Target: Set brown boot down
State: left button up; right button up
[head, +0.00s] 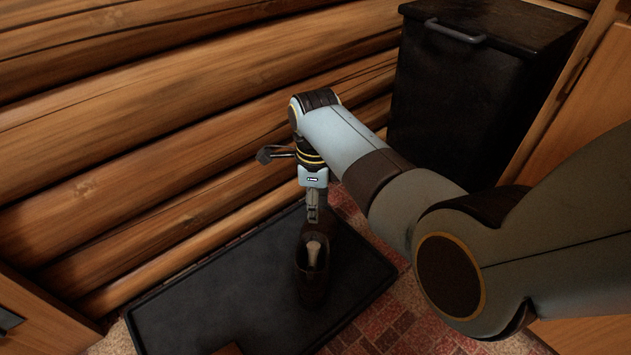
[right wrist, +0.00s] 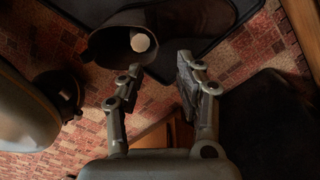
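The brown boot (head: 313,282) is upright over the black tray in the head view, with its opening facing up and a pale rounded thing inside it. It appears to rest on the tray (head: 215,300). My right gripper (head: 313,218) points down just above and behind the boot's opening. In the right wrist view the boot (right wrist: 185,22) lies just beyond my right gripper's fingertips (right wrist: 160,68). The fingers are apart with nothing clearly clamped between them; the left fingertip overlaps the boot's rim in the picture. Contact there cannot be told. My left gripper is not in view.
A log wall (head: 150,130) runs along the tray's back. A black bin-like box (head: 480,90) with a handle stands at the back right. Wooden furniture (head: 40,318) is at the lower left. A red patterned rug (head: 385,325) lies around the tray. The tray's left part is clear.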

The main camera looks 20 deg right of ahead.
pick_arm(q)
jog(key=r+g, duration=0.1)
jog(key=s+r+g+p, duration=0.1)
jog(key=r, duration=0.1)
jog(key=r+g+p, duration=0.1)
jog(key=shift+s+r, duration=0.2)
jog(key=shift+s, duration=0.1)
pick_arm(e)
notch_tip(320, 180, up, 4)
jog(key=shift+r, duration=0.1)
jog(key=s+d+f+n+t, duration=0.1)
jog(key=s+d+n, duration=0.35)
jog(key=s, duration=0.35)
jog(key=s+d+f+n+t, duration=0.1)
jog(key=s+d+n, duration=0.3)
jog(key=s+n, duration=0.3)
jog(key=s+d+r+n+t, duration=0.1)
jog(key=s+r+n+t, duration=0.1)
jog(key=s+r+n, duration=1)
jog(key=shift+s+d+n+t, duration=0.3)
jog(key=shift+s+n, duration=0.15)
jog(key=shift+s, duration=0.55)
